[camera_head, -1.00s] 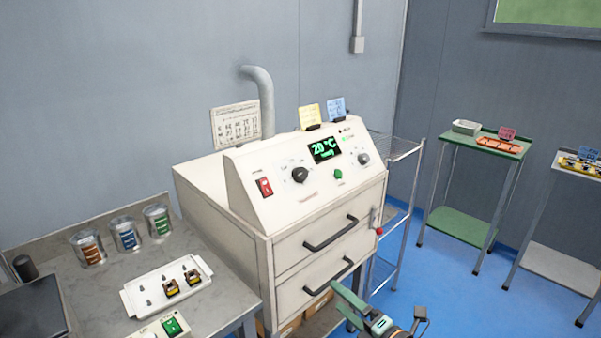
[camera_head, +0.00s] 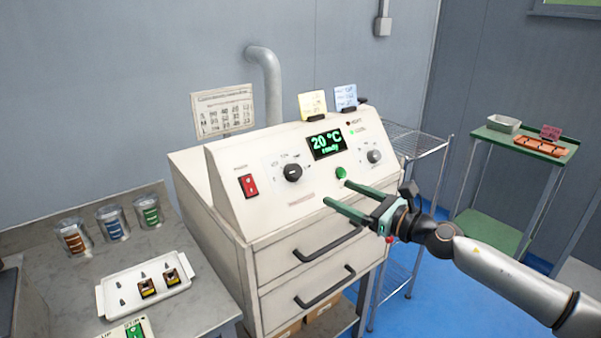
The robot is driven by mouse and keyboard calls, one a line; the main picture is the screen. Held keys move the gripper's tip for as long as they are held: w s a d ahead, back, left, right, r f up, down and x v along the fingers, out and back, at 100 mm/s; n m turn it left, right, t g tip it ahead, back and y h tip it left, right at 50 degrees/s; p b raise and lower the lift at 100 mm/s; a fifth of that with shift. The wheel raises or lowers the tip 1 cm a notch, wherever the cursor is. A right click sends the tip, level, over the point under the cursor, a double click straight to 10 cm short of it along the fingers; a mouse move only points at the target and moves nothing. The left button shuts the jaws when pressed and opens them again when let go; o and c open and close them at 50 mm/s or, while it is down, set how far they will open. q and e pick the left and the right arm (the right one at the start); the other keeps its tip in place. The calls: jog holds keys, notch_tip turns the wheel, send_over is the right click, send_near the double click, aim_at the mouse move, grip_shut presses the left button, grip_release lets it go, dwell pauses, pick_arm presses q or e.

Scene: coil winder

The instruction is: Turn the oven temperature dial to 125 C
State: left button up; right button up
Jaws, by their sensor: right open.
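The cream oven (camera_head: 225,205) stands against the wall with a sloped control panel. A large black dial (camera_head: 293,173) sits left of the display, a smaller grey dial (camera_head: 374,156) right of it. Marks around both are too small to read. A red switch (camera_head: 248,186) is at the panel's left and a green button (camera_head: 341,172) is below the display. My right gripper (camera_head: 336,193) is open and empty, its green fingers pointing left in front of the panel's lower right, apart from both dials. My left gripper is out of view.
Two drawer handles (camera_head: 328,243) stick out below the panel. Yellow (camera_head: 312,104) and blue cards (camera_head: 345,98) stand on the oven top. A workbench at left holds a white tray (camera_head: 118,307) and tins (camera_head: 112,224). A wire rack (camera_head: 420,145) stands at right.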

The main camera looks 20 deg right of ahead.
aim_at(297, 172)
jog(key=p+x, duration=0.1)
jog(key=x, duration=1)
jog(key=shift+w+a+r, duration=0.1)
jog(key=shift+w+r, duration=0.05)
jog(key=shift+w, duration=0.05)
jog(key=shift+w+a, duration=0.25)
jog(key=shift+w, duration=0.3)
grip_shut()
